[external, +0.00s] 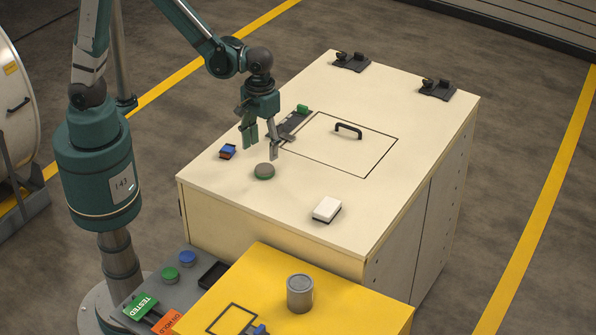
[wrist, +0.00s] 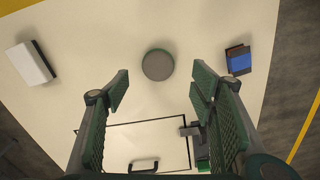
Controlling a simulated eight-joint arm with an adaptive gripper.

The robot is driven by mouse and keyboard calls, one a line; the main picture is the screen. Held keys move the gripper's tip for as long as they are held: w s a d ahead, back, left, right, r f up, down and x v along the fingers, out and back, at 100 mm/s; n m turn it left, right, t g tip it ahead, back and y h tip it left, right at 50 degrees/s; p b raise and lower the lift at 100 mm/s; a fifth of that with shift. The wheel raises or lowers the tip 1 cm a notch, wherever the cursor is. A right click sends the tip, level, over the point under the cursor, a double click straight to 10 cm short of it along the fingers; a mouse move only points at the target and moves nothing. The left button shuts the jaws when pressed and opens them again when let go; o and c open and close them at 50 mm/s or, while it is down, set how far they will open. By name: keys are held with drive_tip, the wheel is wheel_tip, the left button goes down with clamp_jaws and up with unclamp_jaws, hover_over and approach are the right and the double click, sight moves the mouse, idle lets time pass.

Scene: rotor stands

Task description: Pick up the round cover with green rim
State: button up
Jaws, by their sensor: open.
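The round cover (external: 264,171) is a grey disc with a green rim. It lies flat on the cream cabinet top, near its front-left edge. In the wrist view the cover (wrist: 158,65) shows at upper middle, beyond and between the fingertips. My gripper (external: 261,150) is open and empty, above the cabinet top and just behind the cover in the external view. Its two fingers are wide apart in the wrist view (wrist: 160,82), and they do not touch the cover.
A blue and brown block (external: 227,151) lies left of the cover; a white block (external: 327,209) lies to its right. A black-handled hatch (external: 365,165) and a dark stand with a green part (external: 303,109) are behind. A yellow box (external: 370,305) with a grey can (external: 300,293) stands in front.

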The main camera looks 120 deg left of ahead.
sight(263, 168)
drive_tip(key=shift+f, duration=0.1)
drive_tip(key=shift+f, duration=1.2)
drive_tip(key=shift+f, duration=0.1)
drive_tip(key=shift+w+f, duration=0.15)
drive_tip(key=shift+f, duration=2.4)
drive_tip(key=shift+c, duration=0.7)
drive_tip(key=c, duration=0.9)
